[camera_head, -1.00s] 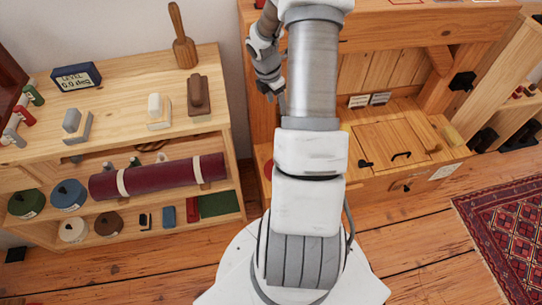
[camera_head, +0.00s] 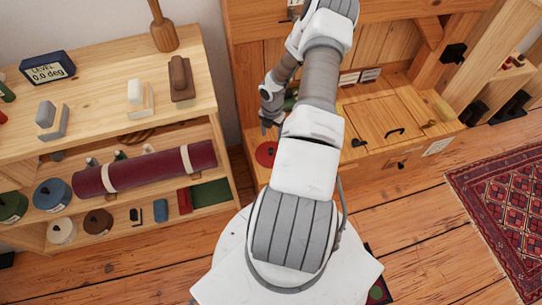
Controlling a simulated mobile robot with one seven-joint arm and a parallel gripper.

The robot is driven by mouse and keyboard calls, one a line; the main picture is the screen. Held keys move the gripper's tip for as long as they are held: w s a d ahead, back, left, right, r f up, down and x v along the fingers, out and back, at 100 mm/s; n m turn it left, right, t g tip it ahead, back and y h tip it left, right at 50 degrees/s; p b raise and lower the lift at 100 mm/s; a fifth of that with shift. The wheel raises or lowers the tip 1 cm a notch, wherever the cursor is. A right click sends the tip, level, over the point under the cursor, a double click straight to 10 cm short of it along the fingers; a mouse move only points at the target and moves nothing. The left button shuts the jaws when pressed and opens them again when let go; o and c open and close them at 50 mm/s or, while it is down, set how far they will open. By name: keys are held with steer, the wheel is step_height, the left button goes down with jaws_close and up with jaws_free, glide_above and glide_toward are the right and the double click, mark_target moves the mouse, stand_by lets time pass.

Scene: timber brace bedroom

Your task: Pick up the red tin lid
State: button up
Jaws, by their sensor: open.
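The red tin lid (camera_head: 265,154) is a flat red disc with a small dark knob. It lies on the left end of the wooden bench's low surface. My gripper (camera_head: 268,128) hangs just above and behind the lid, pointing down. It is open and seems apart from the lid. The fingers are small and dark here, so their exact gap to the lid is hard to judge. My arm hides part of the bench to the right of the lid.
A wooden shelf (camera_head: 120,110) on the left holds a digital level (camera_head: 47,68), a mallet (camera_head: 162,30), a maroon roll (camera_head: 145,168) and several round tins. The bench has a hatch with a black handle (camera_head: 395,132).

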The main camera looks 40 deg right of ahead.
glide_above(271, 150)
steer(key=f, duration=0.4)
steer(key=shift+d+b, duration=0.25)
steer(key=shift+b, duration=0.15)
steer(key=f+b, duration=0.2)
steer(key=f, duration=0.3)
steer(key=shift+a+f, duration=0.15)
steer(key=shift+a, duration=0.05)
jaws_close()
